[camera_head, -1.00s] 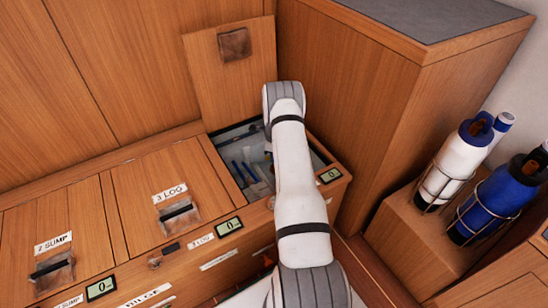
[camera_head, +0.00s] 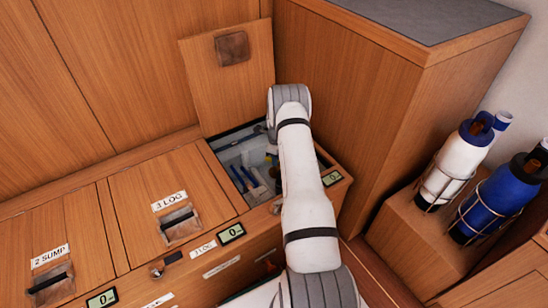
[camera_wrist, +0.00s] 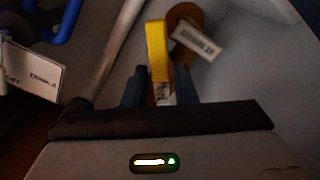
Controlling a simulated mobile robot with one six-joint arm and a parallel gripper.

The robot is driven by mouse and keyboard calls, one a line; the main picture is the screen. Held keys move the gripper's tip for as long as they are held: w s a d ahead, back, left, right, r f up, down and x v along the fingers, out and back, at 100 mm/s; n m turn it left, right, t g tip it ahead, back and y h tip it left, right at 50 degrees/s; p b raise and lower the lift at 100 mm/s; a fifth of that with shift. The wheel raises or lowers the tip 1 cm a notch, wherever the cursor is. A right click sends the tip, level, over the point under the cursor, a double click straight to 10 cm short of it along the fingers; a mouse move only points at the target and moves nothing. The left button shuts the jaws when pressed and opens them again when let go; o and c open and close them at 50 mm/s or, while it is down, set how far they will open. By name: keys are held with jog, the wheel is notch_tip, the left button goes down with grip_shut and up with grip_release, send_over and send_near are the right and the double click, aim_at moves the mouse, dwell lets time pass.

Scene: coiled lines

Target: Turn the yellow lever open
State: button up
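The yellow lever (camera_wrist: 157,50) stands near the middle of the wrist view, beside an orange-brown round part with a white tag. My gripper (camera_wrist: 160,88) has one dark blue finger on each side of the lever's near end. The gap between the fingers is about as wide as the lever; whether they press on it I cannot tell. In the head view my arm reaches down into the open compartment (camera_head: 229,139) at the right end of the bench, and hides the lever and my gripper.
Blue pieces (camera_head: 250,178) lie inside the compartment. Its raised wooden lid (camera_head: 225,80) leans at the back. A tall cabinet (camera_head: 350,90) stands close on the right. In the wrist view a pale tube (camera_wrist: 115,50) runs left of the lever, near a blue pipe (camera_wrist: 62,22) and a white tag (camera_wrist: 32,75).

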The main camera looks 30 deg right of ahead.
jog(key=shift+o, duration=1.4)
jog(key=shift+w+a, duration=0.15)
jog(key=shift+a, duration=0.05)
jog(key=shift+w+r, duration=0.1)
jog(key=shift+r, duration=0.05)
notch_tip(320, 180, up, 8)
jog(key=p, duration=0.3)
jog(key=shift+f, duration=0.2)
